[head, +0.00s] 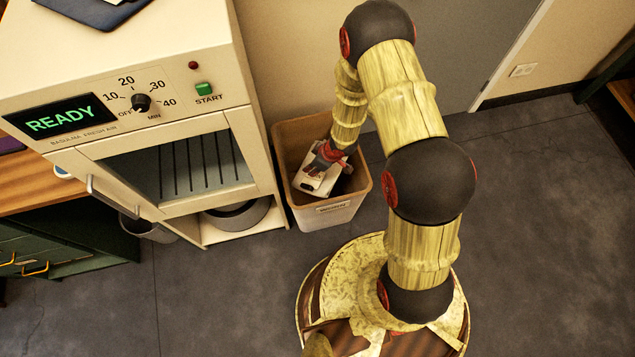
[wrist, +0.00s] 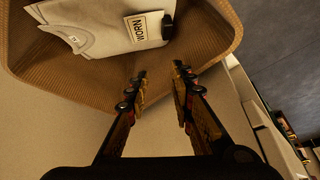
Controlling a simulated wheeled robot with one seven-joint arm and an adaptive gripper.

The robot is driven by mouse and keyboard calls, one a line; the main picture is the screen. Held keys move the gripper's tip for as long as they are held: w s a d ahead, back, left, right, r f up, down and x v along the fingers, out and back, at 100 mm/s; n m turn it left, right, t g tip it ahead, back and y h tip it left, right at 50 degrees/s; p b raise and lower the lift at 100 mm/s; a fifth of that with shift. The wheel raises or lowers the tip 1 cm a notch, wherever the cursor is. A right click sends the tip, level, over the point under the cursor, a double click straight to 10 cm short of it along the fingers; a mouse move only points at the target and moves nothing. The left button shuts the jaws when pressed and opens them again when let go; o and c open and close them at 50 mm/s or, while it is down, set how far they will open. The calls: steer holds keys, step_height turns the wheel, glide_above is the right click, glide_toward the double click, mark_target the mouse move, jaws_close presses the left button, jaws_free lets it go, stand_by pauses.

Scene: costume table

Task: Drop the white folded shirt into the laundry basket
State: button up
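The laundry basket (head: 345,213) is a tan bin on the floor beside the cabinet, with a label on its front; its ribbed brown wall fills the top of the wrist view (wrist: 60,75). The white folded shirt (head: 314,183) shows inside the basket's opening in the head view. In the wrist view the shirt (wrist: 105,28) has a "WORN" tag and a small black piece at its edge. My gripper (head: 325,158) is over the basket opening, close to the shirt. In the wrist view its fingers (wrist: 160,75) are apart, with nothing between them, and the shirt lies beyond the fingertips.
A cream cabinet (head: 215,75) with a "READY" display and a glass-fronted door stands left of the basket. A grey round container (head: 237,215) sits in its lower opening. A wall is behind the basket. The grey floor (head: 545,220) at right is clear.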

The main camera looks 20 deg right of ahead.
steer(key=shift+o, duration=1.2)
steer(key=shift+r, duration=0.1)
steer(key=v, duration=1.1)
steer(key=shift+d+r, duration=0.15)
steer(key=shift+r, duration=0.2)
steer(key=shift+s, duration=0.1)
